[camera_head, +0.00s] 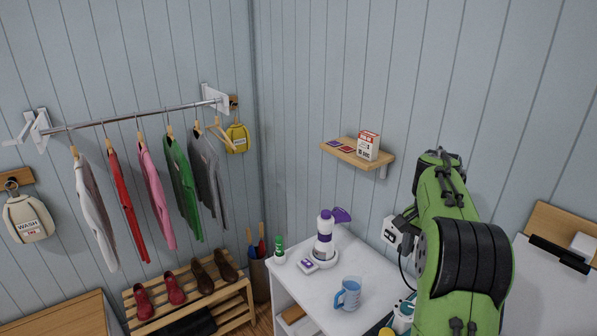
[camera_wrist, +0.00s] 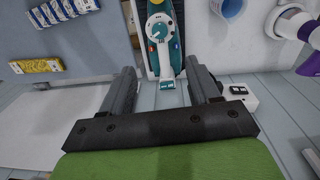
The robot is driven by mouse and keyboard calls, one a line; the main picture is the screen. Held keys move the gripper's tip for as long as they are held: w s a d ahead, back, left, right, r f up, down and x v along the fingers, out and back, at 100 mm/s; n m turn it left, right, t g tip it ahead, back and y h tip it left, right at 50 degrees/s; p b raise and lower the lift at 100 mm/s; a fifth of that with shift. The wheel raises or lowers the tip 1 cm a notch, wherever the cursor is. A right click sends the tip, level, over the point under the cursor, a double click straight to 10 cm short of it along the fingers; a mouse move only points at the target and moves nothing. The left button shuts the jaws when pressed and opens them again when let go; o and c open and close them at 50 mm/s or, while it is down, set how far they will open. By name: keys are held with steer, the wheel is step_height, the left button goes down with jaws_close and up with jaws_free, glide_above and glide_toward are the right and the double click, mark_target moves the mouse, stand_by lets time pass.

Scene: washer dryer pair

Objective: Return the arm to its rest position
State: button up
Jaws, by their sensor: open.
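My green arm (camera_head: 455,240) rises at the right of the head view, bent in front of the panelled wall. In that view my gripper is not visible, hidden by the arm or outside the frame. In the wrist view my gripper (camera_wrist: 163,78) shows two dark, parallel fingers spread wide apart with nothing held between them. A teal and white appliance (camera_wrist: 162,40) appears beyond the gap between the fingers. I cannot tell how far it is from the fingertips.
A white counter (camera_head: 330,262) holds a blue mug (camera_head: 348,294), a white and purple bottle (camera_head: 325,235) and a green bottle (camera_head: 279,250). A wall shelf (camera_head: 350,152), a wall socket (camera_head: 392,233) and a leaning board (camera_head: 545,290) are near my arm. Clothes hang at left.

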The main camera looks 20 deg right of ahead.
steer(key=s+a+r+n+t, duration=0.1)
steer(key=s+a+r+n, duration=0.15)
steer(key=a, duration=0.35)
steer(key=s+a+r+n+t+h, duration=0.1)
steer(key=s+a+r+n, duration=0.15)
steer(key=a, duration=0.25)
steer(key=s+a+r+n+t, duration=0.1)
steer(key=s+a+r+n, duration=0.15)
steer(key=a, duration=0.35)
steer(key=s+a+f+n+t+y, duration=0.1)
steer(key=s+a+f+n+t, duration=0.2)
steer(key=s+a, duration=0.6)
steer(key=s+f+n, duration=0.2)
steer(key=s+n, duration=0.1)
steer(key=s, duration=0.1)
